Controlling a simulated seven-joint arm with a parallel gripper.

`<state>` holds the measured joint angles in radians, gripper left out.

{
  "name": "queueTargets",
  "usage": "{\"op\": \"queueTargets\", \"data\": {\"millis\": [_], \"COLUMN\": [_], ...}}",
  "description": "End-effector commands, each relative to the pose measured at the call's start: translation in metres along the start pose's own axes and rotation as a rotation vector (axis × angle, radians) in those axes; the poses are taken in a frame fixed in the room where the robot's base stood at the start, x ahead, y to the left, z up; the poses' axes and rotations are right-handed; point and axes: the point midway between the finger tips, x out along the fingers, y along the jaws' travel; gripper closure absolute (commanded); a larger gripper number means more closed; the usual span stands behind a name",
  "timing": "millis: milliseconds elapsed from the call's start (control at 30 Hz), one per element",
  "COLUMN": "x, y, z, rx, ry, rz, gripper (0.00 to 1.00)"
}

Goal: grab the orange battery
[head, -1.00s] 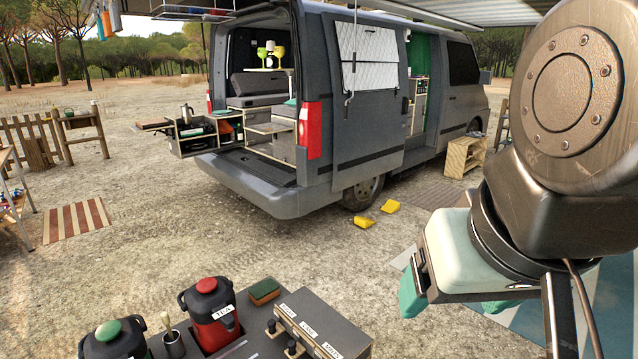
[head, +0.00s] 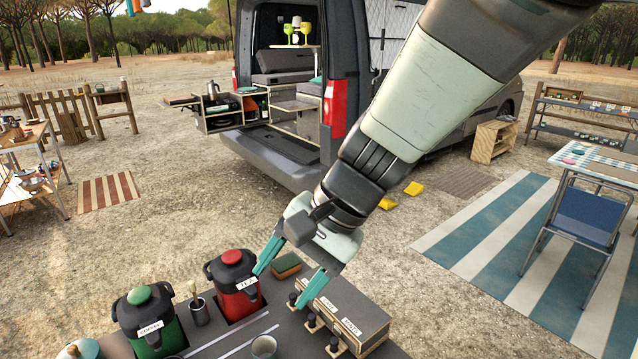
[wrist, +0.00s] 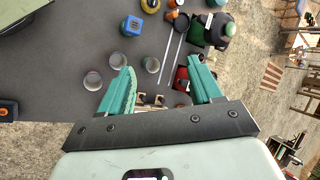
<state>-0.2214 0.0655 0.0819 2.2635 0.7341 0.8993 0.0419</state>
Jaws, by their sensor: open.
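I cannot tell for sure which thing is the orange battery. In the wrist view, a small orange thing (wrist: 172,4) shows at the top edge, partly cut off. A black-and-orange thing (wrist: 8,109) lies at the left edge, also cut off. The head view shows no clear battery. My gripper (head: 288,281) is open, its teal fingers apart and pointing down above the dark counter, by the red TEA flask (head: 237,285) and the labelled box (head: 345,312). The fingers show in the wrist view (wrist: 162,70) with nothing held between them.
A green COFFEE flask (head: 150,322), a tool cup (head: 199,312) and a sponge (head: 286,265) stand on the counter (head: 290,345). The van (head: 275,160) stands beyond.

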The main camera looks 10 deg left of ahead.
Motion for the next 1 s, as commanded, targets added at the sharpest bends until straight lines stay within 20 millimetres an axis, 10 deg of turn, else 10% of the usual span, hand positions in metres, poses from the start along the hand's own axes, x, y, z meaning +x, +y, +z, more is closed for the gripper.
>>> {"op": "queueTargets", "data": {"millis": [300, 600, 1000], "x": [0.151, 0.288, 0.352], "y": [-0.046, -0.043, -0.044], "z": [-0.015, -0.010, 0.004], "rx": [0.420, 0.841, 0.976], "ry": [-0.333, -0.500, -0.527], "rz": [-0.130, -0.161, -0.160], "gripper": [0.36, 0.36, 0.36]}}
